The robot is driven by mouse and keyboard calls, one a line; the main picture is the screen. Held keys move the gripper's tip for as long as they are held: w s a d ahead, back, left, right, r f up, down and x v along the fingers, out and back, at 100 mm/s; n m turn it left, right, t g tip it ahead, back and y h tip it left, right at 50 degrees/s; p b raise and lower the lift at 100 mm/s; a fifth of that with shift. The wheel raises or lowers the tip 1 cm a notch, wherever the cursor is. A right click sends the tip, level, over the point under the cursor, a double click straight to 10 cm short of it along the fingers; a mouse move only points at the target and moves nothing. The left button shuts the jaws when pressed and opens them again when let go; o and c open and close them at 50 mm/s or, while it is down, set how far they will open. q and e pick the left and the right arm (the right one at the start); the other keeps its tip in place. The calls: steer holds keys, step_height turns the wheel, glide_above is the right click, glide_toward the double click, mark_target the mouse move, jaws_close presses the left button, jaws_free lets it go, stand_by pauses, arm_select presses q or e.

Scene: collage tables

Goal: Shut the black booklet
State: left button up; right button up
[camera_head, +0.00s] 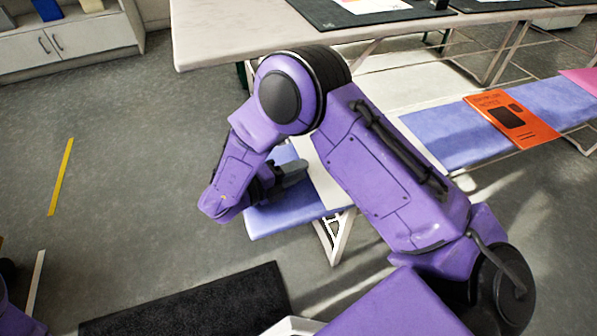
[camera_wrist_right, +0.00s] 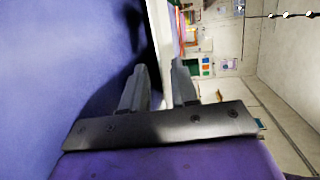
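I cannot make out the black booklet for certain in either view; my right arm covers part of the near blue bench. My right gripper (camera_head: 290,173) is low over that blue bench top (camera_head: 262,220), its grey fingers pointing right. In the right wrist view, the two fingers of the right gripper (camera_wrist_right: 160,70) stand apart with nothing seen between them. A large blue surface (camera_wrist_right: 50,70) fills the left there, close to one finger. A thin dark band (camera_wrist_right: 136,25) runs along its edge; I cannot tell if it is the booklet or shadow. My left gripper is out of view.
An orange booklet (camera_head: 511,117) lies on the bench at right, beside a pink sheet (camera_head: 582,78). A pale table (camera_head: 230,38) with dark mats (camera_head: 330,18) stands behind. A black mat (camera_head: 190,308) lies on the floor in front.

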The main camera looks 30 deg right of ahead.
steer(key=shift+d+f, duration=0.1)
steer(key=shift+d, duration=0.35)
jaws_close()
stand_by(1.1)
